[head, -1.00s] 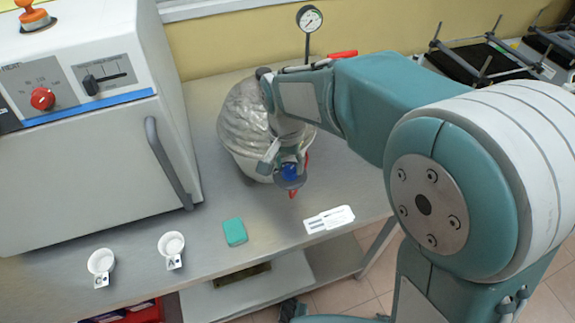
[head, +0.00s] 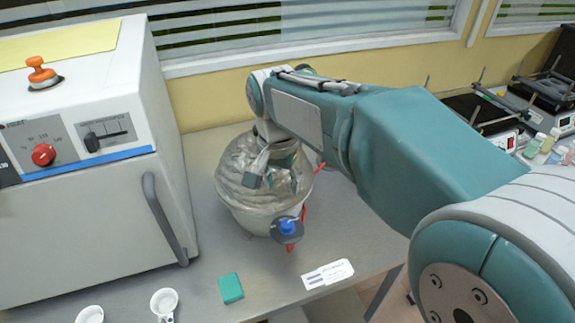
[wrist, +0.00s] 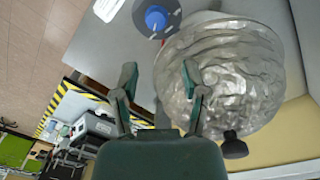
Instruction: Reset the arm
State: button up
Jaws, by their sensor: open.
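My gripper (head: 268,172) is open, with nothing between its fingers. In the head view it hangs in front of and above the foil-covered round vessel (head: 240,203). In the wrist view my gripper (wrist: 158,76) has its two fingers spread apart, and the vessel's crinkled silver top (wrist: 235,75) lies beyond the right finger. My arm (head: 410,140) reaches in from the right, bent, over the bench. A blue knob on a dark disc (head: 287,227) sits at the vessel's front side, apart from my fingers.
A white oven (head: 85,190) with a handle stands at left. White cups (head: 164,301), a teal block (head: 231,288) and a white card (head: 328,274) lie along the bench's front edge. Several small bottles (head: 545,145) and dark devices stand at far right.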

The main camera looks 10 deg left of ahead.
jog(key=s+d+r+n+t+y, duration=0.1)
jog(key=s+d+r, duration=0.15)
jog(key=d, duration=0.55)
jog(key=s+d+r+t, duration=0.1)
jog(key=s+d+t, duration=0.15)
jog(key=d, duration=0.55)
jog(key=s+d+f+n+t, duration=0.1)
jog(key=s+d+f+t, duration=0.1)
jog(key=s+d, duration=0.7)
jog(key=shift+s+f, duration=0.2)
jog(key=shift+f, duration=0.2)
jog(key=shift+d, duration=0.1)
jog(key=shift+c, duration=0.3)
